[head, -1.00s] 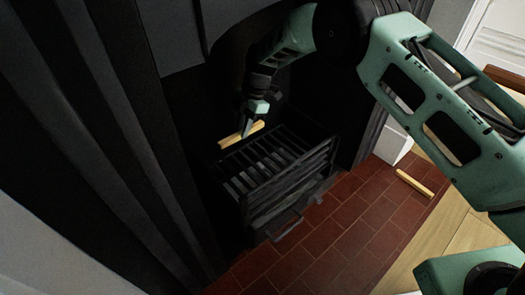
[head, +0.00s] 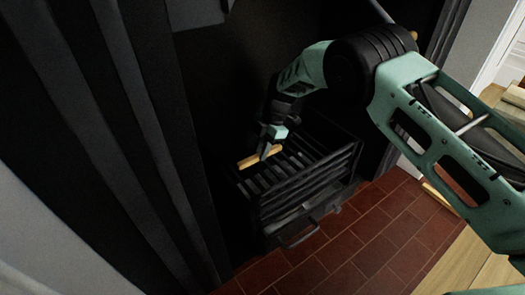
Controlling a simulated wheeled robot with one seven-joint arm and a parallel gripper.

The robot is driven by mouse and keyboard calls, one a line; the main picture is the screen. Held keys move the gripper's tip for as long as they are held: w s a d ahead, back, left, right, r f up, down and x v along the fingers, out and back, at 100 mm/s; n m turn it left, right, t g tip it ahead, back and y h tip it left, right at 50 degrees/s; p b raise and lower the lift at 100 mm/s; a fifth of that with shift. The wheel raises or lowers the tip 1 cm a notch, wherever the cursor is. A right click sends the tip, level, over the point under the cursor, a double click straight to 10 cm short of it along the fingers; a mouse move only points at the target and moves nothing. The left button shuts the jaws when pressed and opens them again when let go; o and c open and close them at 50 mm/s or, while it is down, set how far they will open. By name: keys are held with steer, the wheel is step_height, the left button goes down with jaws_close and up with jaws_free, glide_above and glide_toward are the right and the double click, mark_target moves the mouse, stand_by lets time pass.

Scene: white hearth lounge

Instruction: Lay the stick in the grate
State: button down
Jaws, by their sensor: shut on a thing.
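The black grate (head: 312,185) stands inside the dark fireplace, with bars across its top and slats on its front. A short light wooden stick (head: 248,162) is at the far left part of the grate's top. My gripper (head: 267,153) is shut on the stick and points down over the bars. The stick looks roughly level and very close to the bars. I cannot tell whether it touches them. The gripper's fingers hide part of the stick.
Another light stick (head: 440,198) lies at the right edge of the red tiled hearth (head: 350,245). A handle (head: 298,238) sticks out below the grate. Dark fireplace panels (head: 150,150) rise close on the left. Wooden floor (head: 475,262) lies at the lower right.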

steer(key=shift+f, duration=0.5)
steer(key=shift+f, duration=0.1)
steer(key=c, duration=1.3)
jaws_free()
steer(key=shift+r, duration=0.6)
steer(key=p+v, duration=0.6)
steer(key=v, duration=0.6)
steer(key=shift+p, duration=0.3)
